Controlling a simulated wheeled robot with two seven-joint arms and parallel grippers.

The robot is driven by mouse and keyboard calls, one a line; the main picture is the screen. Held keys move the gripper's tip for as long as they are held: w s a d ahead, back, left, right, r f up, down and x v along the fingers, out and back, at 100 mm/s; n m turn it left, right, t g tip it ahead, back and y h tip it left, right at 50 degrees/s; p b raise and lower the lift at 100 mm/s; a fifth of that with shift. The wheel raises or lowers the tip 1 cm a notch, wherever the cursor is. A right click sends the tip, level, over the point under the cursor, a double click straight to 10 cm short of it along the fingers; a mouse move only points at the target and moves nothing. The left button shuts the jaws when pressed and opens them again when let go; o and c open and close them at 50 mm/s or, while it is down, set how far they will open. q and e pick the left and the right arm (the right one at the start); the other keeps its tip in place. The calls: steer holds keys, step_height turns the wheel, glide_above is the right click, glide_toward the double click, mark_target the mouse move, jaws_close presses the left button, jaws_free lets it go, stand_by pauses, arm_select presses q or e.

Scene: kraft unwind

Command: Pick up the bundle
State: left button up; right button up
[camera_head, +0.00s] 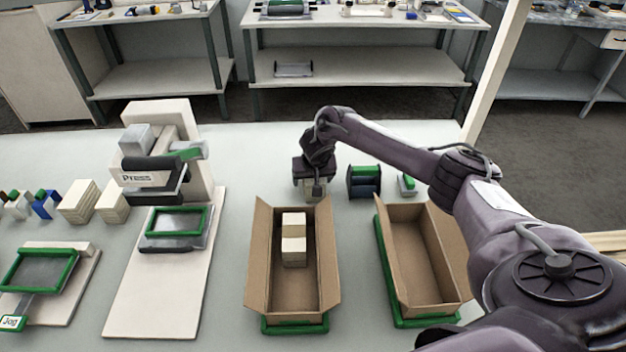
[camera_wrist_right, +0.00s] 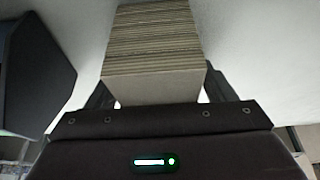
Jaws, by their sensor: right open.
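My right gripper (camera_head: 313,192) is at the far side of the table, behind the left open carton. It is over a beige bundle (camera_head: 313,187), which it mostly hides in the head view. In the right wrist view the bundle (camera_wrist_right: 152,45) is a stack of many thin brown layers. The open fingers of the right gripper (camera_wrist_right: 160,85) stand on either side of its near end; I cannot tell whether they touch it. My left gripper is not in view.
The left carton (camera_head: 327,265) holds beige blocks; the right carton (camera_head: 425,265) looks empty. A dark green-topped holder (camera_head: 364,182) stands close right of the gripper. A press (camera_head: 165,150) and more stacks (camera_head: 80,202) are at left. Table between press and carton is clear.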

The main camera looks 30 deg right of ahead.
steer(key=shift+f, duration=0.2)
steer(key=c, duration=1.1)
